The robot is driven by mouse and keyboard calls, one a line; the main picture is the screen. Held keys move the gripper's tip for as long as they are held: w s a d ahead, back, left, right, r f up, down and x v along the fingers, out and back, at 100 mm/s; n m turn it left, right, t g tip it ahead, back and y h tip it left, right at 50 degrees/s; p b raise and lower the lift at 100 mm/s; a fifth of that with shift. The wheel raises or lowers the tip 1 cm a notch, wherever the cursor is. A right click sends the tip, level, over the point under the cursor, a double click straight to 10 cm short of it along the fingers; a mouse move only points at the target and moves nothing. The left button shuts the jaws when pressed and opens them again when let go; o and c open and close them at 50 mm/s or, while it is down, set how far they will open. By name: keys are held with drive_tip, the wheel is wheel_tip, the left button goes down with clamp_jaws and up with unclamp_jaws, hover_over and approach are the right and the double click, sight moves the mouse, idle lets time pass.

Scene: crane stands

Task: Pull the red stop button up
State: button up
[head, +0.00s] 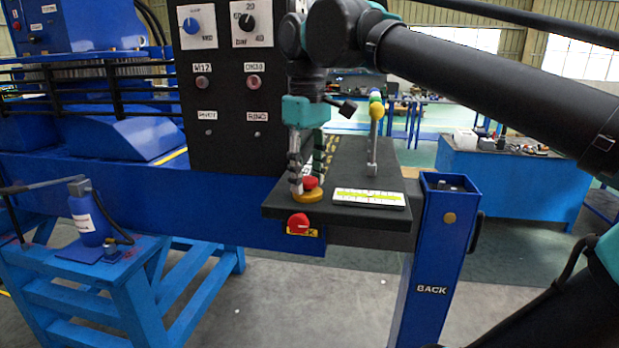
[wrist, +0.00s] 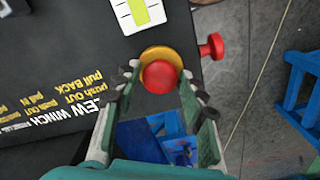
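The red stop button (wrist: 159,77) is a round red head on a yellow base (head: 309,197). It stands on the black panel near its front edge, and the red head (head: 311,183) also shows in the head view. My gripper (head: 307,181) points down over it. In the wrist view, the gripper fingers (wrist: 160,74) are apart, one on each side of the red head. Narrow gaps seem to show between the fingertips and the head; whether they touch is hard to tell.
A second red knob (head: 298,223) sticks out of the panel's front face, close by; the wrist view shows it too (wrist: 212,46). A white-and-yellow scale plate (head: 369,198) lies right of the button. A black control box (head: 228,110) rises at left.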

sight(308, 178)
drive_tip(key=c, duration=0.5)
drive_tip(key=shift+c, duration=0.2)
drive_tip(key=shift+r, duration=0.65)
drive_tip(key=o, duration=1)
drive_tip(key=shift+r, duration=3.5)
